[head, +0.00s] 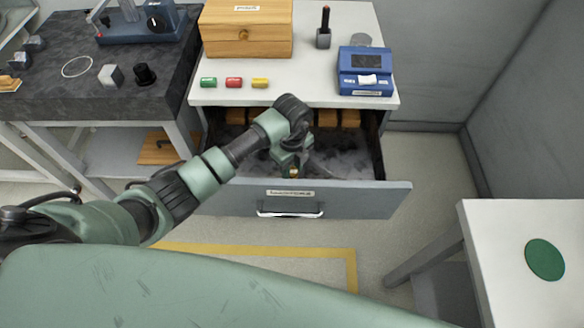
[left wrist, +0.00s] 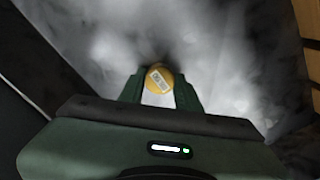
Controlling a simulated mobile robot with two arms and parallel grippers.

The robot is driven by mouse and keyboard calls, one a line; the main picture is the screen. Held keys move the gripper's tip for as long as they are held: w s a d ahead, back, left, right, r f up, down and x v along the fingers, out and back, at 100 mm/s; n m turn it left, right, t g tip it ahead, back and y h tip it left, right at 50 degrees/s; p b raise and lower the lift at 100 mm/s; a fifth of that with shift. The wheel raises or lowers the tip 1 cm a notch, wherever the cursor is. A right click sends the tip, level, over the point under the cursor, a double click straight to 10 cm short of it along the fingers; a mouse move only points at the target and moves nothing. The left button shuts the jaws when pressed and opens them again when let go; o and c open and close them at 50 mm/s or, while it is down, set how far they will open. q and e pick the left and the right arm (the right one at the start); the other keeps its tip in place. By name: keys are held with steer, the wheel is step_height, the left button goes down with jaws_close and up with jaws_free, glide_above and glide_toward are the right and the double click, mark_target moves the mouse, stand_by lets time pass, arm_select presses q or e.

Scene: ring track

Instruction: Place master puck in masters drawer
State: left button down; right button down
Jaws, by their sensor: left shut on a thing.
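The masters drawer (head: 350,198) is a grey drawer pulled open under the white bench, with a label and a handle on its front. My left gripper (head: 292,168) is down inside the open drawer, near its front panel. In the left wrist view the gripper (left wrist: 160,92) is shut on the master puck (left wrist: 160,77), a round brass-coloured piece with a small label on top. The puck lies between the fingertips, over the mottled grey drawer floor. I cannot tell whether it touches the floor. My right gripper is not in view.
Wooden blocks (head: 350,118) line the drawer's back. The white bench (head: 300,80) holds a wooden box (head: 246,32), small green, red and yellow cylinders and a blue device (head: 365,72). A dark stone table (head: 60,102) stands left, a white table with a green disc (head: 545,260) right.

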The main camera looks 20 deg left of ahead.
mark_target(292, 172)
arm_select(q)
steer(key=c, duration=1)
jaws_free()
steer(key=shift+f, duration=0.1)
step_height(292, 172, up, 12)
